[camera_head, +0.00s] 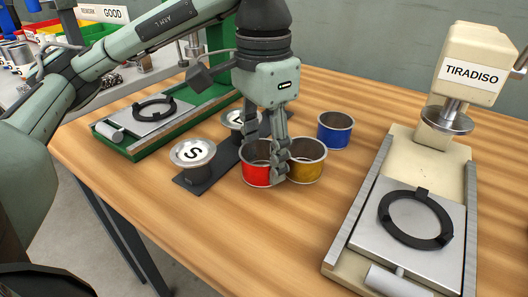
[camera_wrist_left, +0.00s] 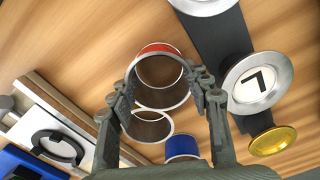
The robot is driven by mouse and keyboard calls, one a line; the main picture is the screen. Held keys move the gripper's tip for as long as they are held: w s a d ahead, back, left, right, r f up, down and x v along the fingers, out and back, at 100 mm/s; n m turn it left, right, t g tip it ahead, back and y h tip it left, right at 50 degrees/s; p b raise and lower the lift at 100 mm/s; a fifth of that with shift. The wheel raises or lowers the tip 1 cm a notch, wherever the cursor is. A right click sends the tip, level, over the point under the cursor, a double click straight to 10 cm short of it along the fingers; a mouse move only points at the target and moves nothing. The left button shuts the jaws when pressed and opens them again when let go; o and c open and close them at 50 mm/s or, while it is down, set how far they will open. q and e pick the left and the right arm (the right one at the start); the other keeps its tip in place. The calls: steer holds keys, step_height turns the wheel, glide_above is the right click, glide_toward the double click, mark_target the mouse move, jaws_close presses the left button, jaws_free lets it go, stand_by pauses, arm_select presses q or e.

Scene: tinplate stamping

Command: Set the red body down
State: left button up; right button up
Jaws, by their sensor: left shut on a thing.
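The red body (camera_head: 256,175) is an open metal cylinder with a bright rim, upright on or just above the wooden table. My left gripper (camera_head: 276,172) points down and is shut on it, with a finger on its right side in the head view. The left wrist view shows the red body (camera_wrist_left: 160,47) between the two fingers (camera_wrist_left: 164,92). A yellow body (camera_head: 306,172) stands close on its right. A blue body (camera_head: 335,134) stands farther back, apart. I cannot tell whether the red body touches the table or the yellow one. My right gripper is in neither view.
A dark strip (camera_head: 194,185) with round-topped stamps, one marked S (camera_head: 193,153), lies just left of the red body. A green-framed press (camera_head: 128,147) stands back left. A cream press labelled TIRADISO (camera_head: 408,146) stands right. The table (camera_head: 240,235) is clear in front.

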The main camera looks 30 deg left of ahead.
arm_select(q)
steer(key=shift+f, duration=0.15)
steer(key=o, duration=0.8)
steer(key=shift+o, duration=0.2)
